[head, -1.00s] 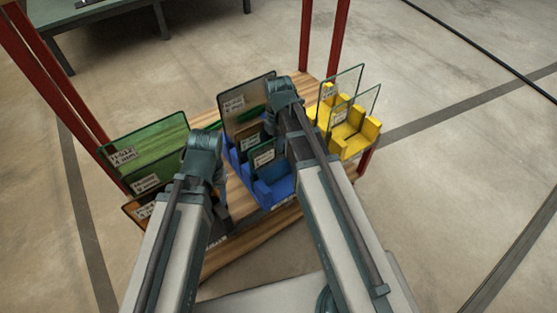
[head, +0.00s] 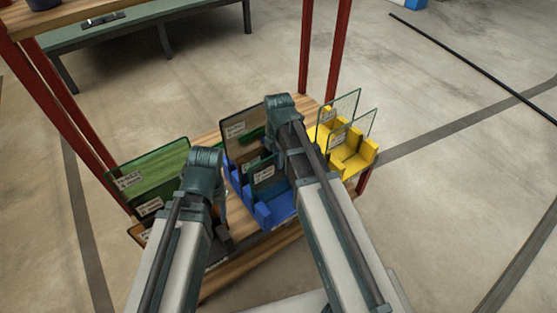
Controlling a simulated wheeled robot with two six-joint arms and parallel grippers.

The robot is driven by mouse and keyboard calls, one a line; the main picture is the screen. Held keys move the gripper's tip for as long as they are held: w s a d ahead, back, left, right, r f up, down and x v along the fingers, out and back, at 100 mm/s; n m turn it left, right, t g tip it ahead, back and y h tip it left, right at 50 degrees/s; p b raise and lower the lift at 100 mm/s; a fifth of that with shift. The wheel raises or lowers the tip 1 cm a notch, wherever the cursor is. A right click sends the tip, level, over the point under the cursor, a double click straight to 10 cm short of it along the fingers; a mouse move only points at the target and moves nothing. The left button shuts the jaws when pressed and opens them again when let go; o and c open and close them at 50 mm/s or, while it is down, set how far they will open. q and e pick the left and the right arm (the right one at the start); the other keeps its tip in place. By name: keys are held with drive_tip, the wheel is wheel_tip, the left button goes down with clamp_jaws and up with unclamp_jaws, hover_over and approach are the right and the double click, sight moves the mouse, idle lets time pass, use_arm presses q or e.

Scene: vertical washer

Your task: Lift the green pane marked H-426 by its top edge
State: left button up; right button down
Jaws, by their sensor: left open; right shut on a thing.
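A large green pane (head: 150,172) with a white label stands at the left of the wooden surface, with a second label below it. A small dark green pane (head: 264,170) with a label stands at the front of the blue rack (head: 268,215). No label is readable, so I cannot tell which pane is H-426. My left gripper (head: 222,218) is open, partly hidden by its wrist, between the left panes and the blue rack. My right arm reaches over the right side of the blue rack. It hides its own gripper and whatever that holds.
A brownish pane (head: 240,120) stands at the back of the blue rack. A yellow rack (head: 355,158) with clear panes (head: 345,105) stands to the right. Red posts (head: 337,50) rise around the wooden surface. A green-grey bench (head: 175,22) stands behind, with open floor at right.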

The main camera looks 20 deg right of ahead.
wheel_tip(320, 180, up, 14)
drive_tip(key=p, duration=1.3)
drive_tip(key=shift+d, duration=0.1)
